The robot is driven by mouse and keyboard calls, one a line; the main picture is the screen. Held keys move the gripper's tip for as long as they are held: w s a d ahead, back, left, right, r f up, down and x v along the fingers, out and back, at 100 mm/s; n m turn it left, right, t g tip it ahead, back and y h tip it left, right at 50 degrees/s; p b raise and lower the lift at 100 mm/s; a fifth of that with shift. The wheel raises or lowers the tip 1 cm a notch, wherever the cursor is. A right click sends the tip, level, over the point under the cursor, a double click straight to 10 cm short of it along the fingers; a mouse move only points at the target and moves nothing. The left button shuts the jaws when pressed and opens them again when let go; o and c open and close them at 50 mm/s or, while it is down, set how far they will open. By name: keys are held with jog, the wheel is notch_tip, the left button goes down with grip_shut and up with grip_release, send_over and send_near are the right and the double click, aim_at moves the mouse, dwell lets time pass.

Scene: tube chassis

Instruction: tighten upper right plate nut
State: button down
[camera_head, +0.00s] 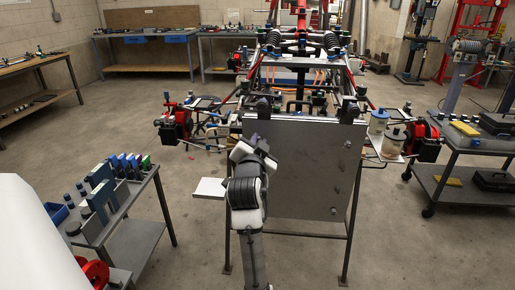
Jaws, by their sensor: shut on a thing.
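A grey upright plate (310,175) stands at the front of the tube chassis (300,65) in the head view. A small dark spot, perhaps a nut, shows near its lower right corner (333,210). A dark knob-like part (348,110) stands at the plate's upper right edge; I cannot tell whether it is the nut. My arm rises in front of the plate's left side.
A cart (115,215) with blue and green tools stands at left. Another cart (455,187) with black cases stands at right. Red-and-black hub assemblies stick out on both chassis sides (176,125). A small white shelf (209,188) sits left of my arm. Floor between carts and plate is clear.

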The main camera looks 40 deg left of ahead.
jog(key=m+b, duration=0.2)
jog(key=m, duration=0.2)
jog(key=m+b, duration=0.2)
jog(key=m, duration=0.2)
jog(key=m+b, duration=0.2)
jog(key=m, duration=0.1)
jog(key=shift+f+m, duration=0.35)
jog(key=shift+m, duration=0.05)
jog(key=shift+d, duration=0.1)
jog(key=c, duration=1.4)
grip_release()
jog(key=shift+r, duration=0.1)
jog(key=shift+o, duration=0.2)
jog(key=b+v, duration=0.2)
jog(key=v, duration=1.2)
